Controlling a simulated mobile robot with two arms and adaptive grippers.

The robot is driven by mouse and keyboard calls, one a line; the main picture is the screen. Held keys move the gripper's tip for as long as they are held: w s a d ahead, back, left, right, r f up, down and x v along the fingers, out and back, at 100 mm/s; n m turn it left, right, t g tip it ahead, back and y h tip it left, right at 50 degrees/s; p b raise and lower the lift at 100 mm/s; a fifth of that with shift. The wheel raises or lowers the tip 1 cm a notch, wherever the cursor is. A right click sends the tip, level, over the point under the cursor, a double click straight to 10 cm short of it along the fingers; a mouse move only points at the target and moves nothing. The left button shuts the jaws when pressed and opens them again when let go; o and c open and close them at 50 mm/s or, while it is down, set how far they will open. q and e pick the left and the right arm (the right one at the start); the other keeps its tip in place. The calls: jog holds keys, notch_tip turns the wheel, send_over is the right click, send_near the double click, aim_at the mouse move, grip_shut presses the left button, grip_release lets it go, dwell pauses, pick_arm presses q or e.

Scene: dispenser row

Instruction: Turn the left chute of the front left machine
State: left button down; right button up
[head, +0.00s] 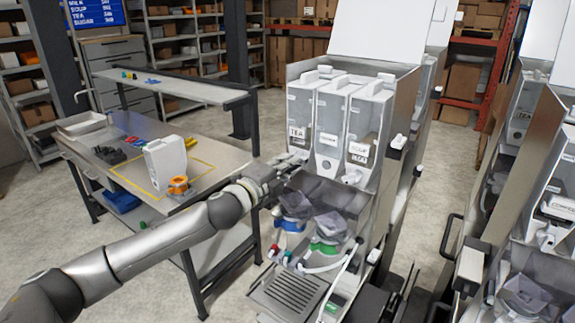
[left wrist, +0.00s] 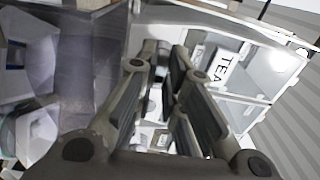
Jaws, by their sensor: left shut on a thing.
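The front left machine (head: 345,195) stands open at centre right with its lid raised. Three white canisters stand in its upper part. The leftmost is the TEA canister (head: 300,108), which also shows in the left wrist view (left wrist: 262,68). My left gripper (head: 292,162) reaches in from the left to the foot of this canister, where its left chute is. In the left wrist view my left gripper's fingers (left wrist: 164,58) are closed together beside the TEA canister, shut on the chute. The fingers mostly hide the chute, so its angle cannot be told. My right gripper is out of view.
Smoky mixing bowls (head: 328,226) and hoses sit below the canisters, near my left gripper. A metal workbench (head: 115,170) with a white canister (head: 166,162) and an orange-topped item (head: 178,186) stands left. Another machine (head: 545,205) stands right. Floor shows between the machines.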

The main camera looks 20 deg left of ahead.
pick_arm(q)
jog(key=m, duration=0.5)
jog(key=shift+f+m, duration=0.1)
jog(key=shift+m, duration=0.3)
dwell(0.4)
jog(key=c, duration=1.5)
grip_release()
jog(key=shift+f, duration=0.1)
